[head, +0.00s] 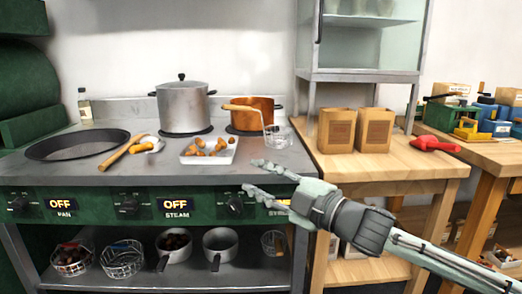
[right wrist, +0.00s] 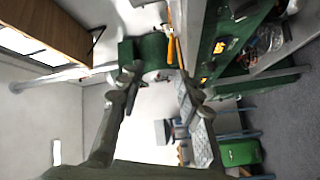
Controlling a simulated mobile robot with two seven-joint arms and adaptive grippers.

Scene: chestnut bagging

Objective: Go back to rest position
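My right gripper (head: 254,176) reaches in from the lower right in the head view, in front of the stove's front edge. Its two fingers are spread apart with nothing between them. The right wrist view also shows the fingers (right wrist: 157,80) apart and empty. My left gripper is not in view. Two brown paper bags (head: 336,131) stand side by side on the wooden table (head: 395,165), apart from the gripper.
A steel pot (head: 182,103), a copper pan (head: 258,118) and a dark flat pan (head: 77,145) stand on the stove. A wooden-handled tool (head: 124,151) lies near the tray. Baskets (head: 122,260) and saucepans (head: 219,243) fill the lower shelf.

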